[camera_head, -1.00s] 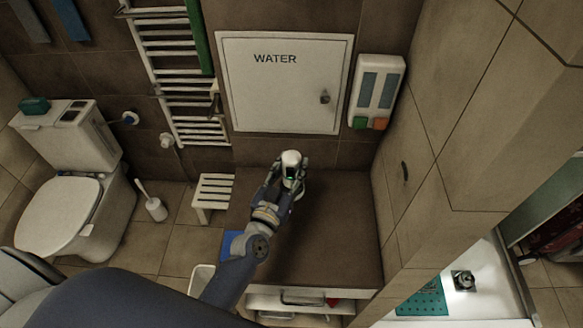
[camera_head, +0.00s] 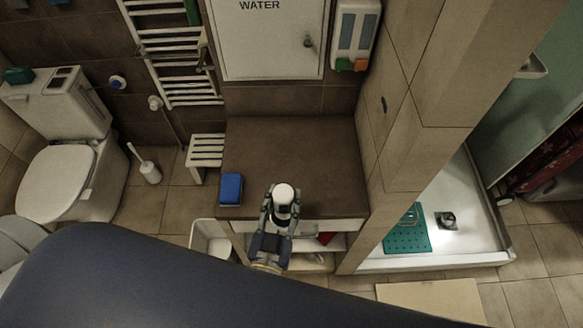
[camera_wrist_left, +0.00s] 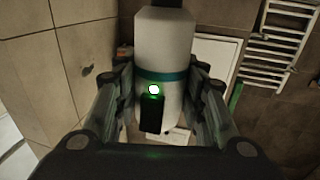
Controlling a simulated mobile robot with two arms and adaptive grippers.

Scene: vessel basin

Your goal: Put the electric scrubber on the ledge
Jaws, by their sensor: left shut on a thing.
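The electric scrubber appears to be the white cylinder (camera_head: 284,193) with a teal band, black switch and green light. My left gripper (camera_head: 281,205) is shut on it, near the front edge of the brown-topped ledge (camera_head: 300,155). In the left wrist view the scrubber (camera_wrist_left: 165,45) stands between the two fingers of my left gripper (camera_wrist_left: 160,95), one on each side. Its lower end is hidden, and I cannot tell whether it touches anything. My right gripper is not in view.
A blue box-like item (camera_head: 231,189) lies on the ledge's front left corner. The back and middle of the ledge are clear. A tiled pillar (camera_head: 425,100) stands to its right and a white stool (camera_head: 206,152) to its left. A white shower tray (camera_head: 470,215) lies farther right.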

